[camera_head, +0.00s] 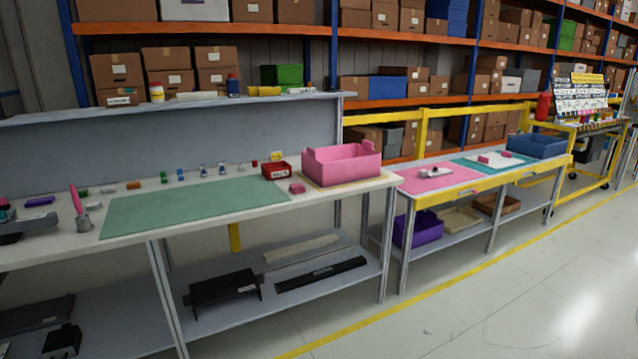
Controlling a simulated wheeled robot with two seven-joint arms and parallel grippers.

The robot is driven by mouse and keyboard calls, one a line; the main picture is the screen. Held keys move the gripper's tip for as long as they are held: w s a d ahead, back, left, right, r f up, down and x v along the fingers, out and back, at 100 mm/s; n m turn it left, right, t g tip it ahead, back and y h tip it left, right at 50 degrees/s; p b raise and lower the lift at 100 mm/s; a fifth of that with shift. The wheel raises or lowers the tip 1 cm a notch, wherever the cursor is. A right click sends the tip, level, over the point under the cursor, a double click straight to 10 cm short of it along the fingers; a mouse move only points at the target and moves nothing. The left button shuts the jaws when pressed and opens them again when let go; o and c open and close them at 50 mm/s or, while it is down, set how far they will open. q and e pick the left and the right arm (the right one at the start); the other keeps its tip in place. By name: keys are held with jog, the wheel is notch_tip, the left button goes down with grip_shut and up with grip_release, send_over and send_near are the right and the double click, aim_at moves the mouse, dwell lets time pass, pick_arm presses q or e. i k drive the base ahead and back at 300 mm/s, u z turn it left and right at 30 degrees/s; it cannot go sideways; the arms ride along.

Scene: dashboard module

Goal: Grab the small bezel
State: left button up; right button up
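I cannot tell for sure which thing is the small bezel. A black bracket-like part (222,288) lies on the lower shelf of the near workbench. A long flat black piece (320,274) lies to its right. A small pink piece (297,188) sits on the bench top, beside the pink bin. A small white and dark part (430,173) lies on the pink mat (450,183) of the second table. Neither of my grippers is in view.
A green mat (190,207) covers the middle of the near bench and is clear. Small items line its back edge. A pink bin (342,165) and a red bin (276,171) stand at the right end. The floor (480,310) at the right is open.

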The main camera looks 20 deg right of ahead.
aim_at(423, 173)
jog(key=z, duration=0.85)
jog(key=i, duration=0.85)
jog(key=z, duration=1.7)
jog(key=i, duration=1.95)
jog(key=z, duration=0.3)
